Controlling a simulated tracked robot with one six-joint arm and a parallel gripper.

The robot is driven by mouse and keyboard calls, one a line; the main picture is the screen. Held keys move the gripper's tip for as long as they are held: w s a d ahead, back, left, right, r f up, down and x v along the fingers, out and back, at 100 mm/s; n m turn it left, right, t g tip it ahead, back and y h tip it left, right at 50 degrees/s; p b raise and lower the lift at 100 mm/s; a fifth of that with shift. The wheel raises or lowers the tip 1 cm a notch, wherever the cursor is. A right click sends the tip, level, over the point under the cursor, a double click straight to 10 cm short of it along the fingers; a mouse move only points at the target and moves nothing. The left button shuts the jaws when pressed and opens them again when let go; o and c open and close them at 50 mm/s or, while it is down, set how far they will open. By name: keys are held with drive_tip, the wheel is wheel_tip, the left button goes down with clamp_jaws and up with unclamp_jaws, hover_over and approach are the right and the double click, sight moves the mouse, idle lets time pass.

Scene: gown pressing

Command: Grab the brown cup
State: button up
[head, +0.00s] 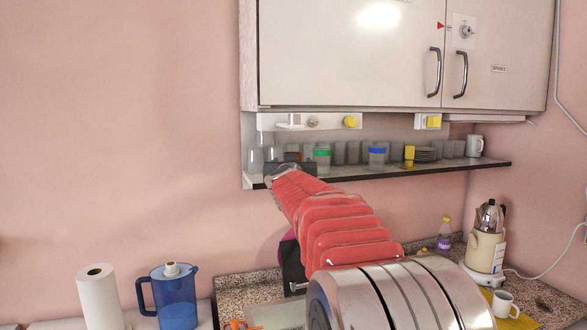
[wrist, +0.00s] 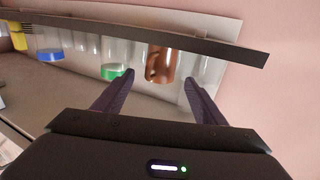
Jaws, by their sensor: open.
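The brown cup (wrist: 163,62) stands on the wall shelf (wrist: 215,42), which appears turned over in the wrist view. My gripper (wrist: 159,78) is open, with one dark finger to each side of the cup in the picture. The cup lies at or just beyond the fingertips; I cannot tell how deep it sits between them.
Clear glasses (wrist: 205,68) stand close beside the cup. A green-banded container (wrist: 115,72) and a blue-banded one (wrist: 50,54) are farther along the shelf. A cupboard (head: 345,55) hangs above. Below are a blue jug (head: 175,300), a paper roll (head: 99,298) and a white mug (head: 504,303).

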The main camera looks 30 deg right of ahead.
drive_tip(key=shift+w, duration=0.1)
drive_tip(key=shift+x, duration=2.5)
drive_tip(key=shift+f, duration=0.1)
drive_tip(key=shift+c, duration=0.6)
drive_tip(key=c, duration=1.1)
drive_tip(key=shift+r, duration=1.8)
drive_tip(key=v, duration=1.8)
